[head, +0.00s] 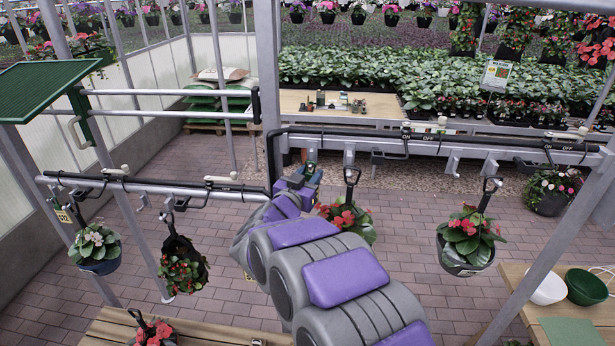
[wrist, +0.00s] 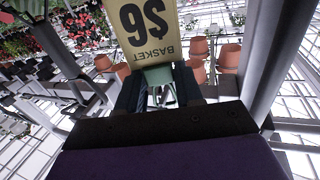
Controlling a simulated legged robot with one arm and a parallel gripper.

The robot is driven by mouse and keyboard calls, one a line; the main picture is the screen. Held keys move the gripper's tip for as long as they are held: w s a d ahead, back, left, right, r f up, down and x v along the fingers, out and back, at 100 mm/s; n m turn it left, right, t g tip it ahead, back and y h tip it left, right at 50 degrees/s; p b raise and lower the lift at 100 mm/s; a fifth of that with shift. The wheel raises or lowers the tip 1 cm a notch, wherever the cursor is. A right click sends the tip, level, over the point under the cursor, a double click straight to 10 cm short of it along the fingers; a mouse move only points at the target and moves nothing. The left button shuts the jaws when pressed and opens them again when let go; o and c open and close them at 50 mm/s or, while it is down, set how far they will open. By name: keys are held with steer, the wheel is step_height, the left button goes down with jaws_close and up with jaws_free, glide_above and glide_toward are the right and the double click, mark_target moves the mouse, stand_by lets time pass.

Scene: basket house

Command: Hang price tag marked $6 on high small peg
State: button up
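The price tag (wrist: 148,35) shows large in the wrist view, yellow-tan with "$6" and "BASKET" upside down. My gripper (wrist: 160,88) appears shut on a grey-green piece at the tag's edge, between its two dark fingers. In the head view, my gripper (head: 310,170) is at the far end of my purple-and-grey arm, close to the dark upper rail; the tag's face cannot be made out there. Short grey pegs (head: 451,163) hang under this upper rail (head: 400,140). Which peg is the high small one I cannot tell.
A lower rail (head: 150,185) runs left with hanging plant baskets (head: 183,265). More baskets (head: 467,240) hang right of my arm. Metal posts (head: 268,80) stand near the gripper. A wooden table (head: 520,285) with bowls stands at right. Brick floor lies open below.

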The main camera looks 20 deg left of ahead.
steer(key=o, duration=0.4)
steer(key=shift+d+f, duration=0.1)
steer(key=shift+d, duration=0.15)
steer(key=shift+o, duration=0.5)
steer(key=shift+d, duration=0.2)
steer(key=shift+a+r, duration=0.2)
